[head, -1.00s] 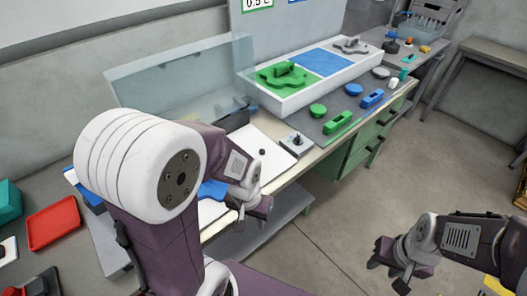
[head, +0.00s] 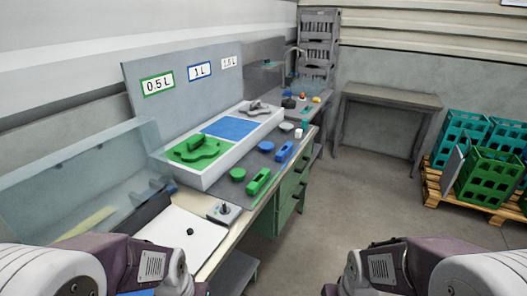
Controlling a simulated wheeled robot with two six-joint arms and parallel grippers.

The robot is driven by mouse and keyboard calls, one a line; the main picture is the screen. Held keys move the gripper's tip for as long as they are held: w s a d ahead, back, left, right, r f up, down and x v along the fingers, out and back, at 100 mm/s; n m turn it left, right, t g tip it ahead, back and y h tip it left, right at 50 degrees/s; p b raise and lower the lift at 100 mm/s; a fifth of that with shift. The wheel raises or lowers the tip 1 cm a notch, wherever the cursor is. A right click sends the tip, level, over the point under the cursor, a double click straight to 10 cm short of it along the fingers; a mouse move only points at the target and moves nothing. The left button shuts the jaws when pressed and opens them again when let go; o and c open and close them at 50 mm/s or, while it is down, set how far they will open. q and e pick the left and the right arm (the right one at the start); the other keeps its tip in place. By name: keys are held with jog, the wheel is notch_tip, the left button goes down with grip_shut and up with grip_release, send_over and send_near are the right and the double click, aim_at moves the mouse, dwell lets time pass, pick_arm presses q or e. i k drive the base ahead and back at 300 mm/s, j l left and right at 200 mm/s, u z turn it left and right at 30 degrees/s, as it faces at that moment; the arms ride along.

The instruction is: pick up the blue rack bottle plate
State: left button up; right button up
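A sliver of a blue thing (head: 138,292) shows at the bottom edge, beside my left wrist; it may be the blue plate, mostly hidden by my arm and the frame edge. The white tray (head: 214,181) on the bench has a bare blue field (head: 231,129). A green plate (head: 196,148) lies on its green field and a grey plate (head: 258,107) at its far end. My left gripper (head: 201,289) and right gripper (head: 331,290) are at the bottom edge, their fingers mostly cut off. I cannot tell whether either holds anything.
Green and blue round pieces and handled blocks (head: 259,181) line the bench front. A clear cover (head: 80,190) stands at left. A grey table (head: 390,97) stands at the back. Green crates (head: 488,178) sit on a pallet at right. The floor between is open.

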aim_at(265, 147)
jog(key=i+l+u, duration=1.2)
jog(key=l, duration=0.25)
jog(key=i+l+u, duration=0.25)
jog(key=l, duration=0.15)
jog(key=l+u, duration=0.25)
jog(key=l, duration=0.15)
jog(key=i+l+u, duration=0.1)
jog(key=l+u, duration=0.15)
jog(key=l, duration=0.2)
